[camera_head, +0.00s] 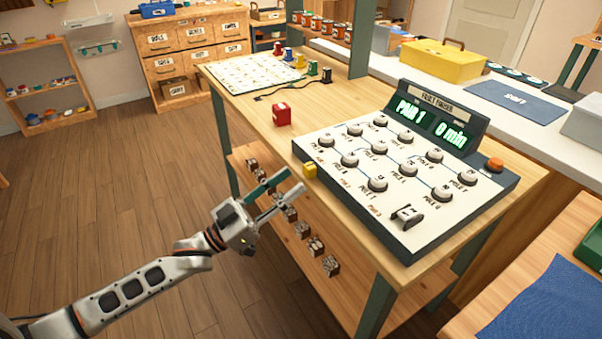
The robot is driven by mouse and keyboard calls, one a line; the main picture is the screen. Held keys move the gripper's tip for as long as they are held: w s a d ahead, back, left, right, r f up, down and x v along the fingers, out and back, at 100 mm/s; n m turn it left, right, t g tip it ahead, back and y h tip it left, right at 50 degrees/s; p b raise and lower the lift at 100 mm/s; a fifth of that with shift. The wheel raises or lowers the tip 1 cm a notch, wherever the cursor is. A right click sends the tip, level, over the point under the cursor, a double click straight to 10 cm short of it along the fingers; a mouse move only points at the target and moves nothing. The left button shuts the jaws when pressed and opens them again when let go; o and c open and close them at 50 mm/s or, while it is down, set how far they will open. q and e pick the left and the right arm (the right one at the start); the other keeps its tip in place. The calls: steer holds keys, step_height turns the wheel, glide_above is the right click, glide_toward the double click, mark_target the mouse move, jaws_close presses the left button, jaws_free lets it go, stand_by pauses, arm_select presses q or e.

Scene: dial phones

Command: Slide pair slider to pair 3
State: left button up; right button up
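The dial panel (338,150) lies on the wooden table, with white knobs joined by lines. Its display (432,117) reads "PAIR 1" and "0 min". A small yellow block (310,171), which looks like the pair slider, sits at the panel's left edge, at the far end of a row of small pair labels running toward the near corner. My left gripper (295,180) is just left of the yellow block, apart from it as far as I can tell. Its two fingers are spread and nothing shows between them. My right gripper is not in view.
A metal switch (407,215) sits at the panel's near corner and an orange button (495,164) at its right. A red block (281,114) stands on the table beyond the panel. Several small blocks line the lower shelf (290,250) under the table. Open floor lies left.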

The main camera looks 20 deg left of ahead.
mark_target(305, 171)
arm_select(q)
steer(key=x, duration=0.3)
steer(key=shift+w+d, duration=0.1)
steer(key=shift+w, duration=0.1)
steer(key=shift+w+d+r, duration=0.1)
steer(key=shift+w+d, duration=0.05)
steer(key=shift+w, duration=0.05)
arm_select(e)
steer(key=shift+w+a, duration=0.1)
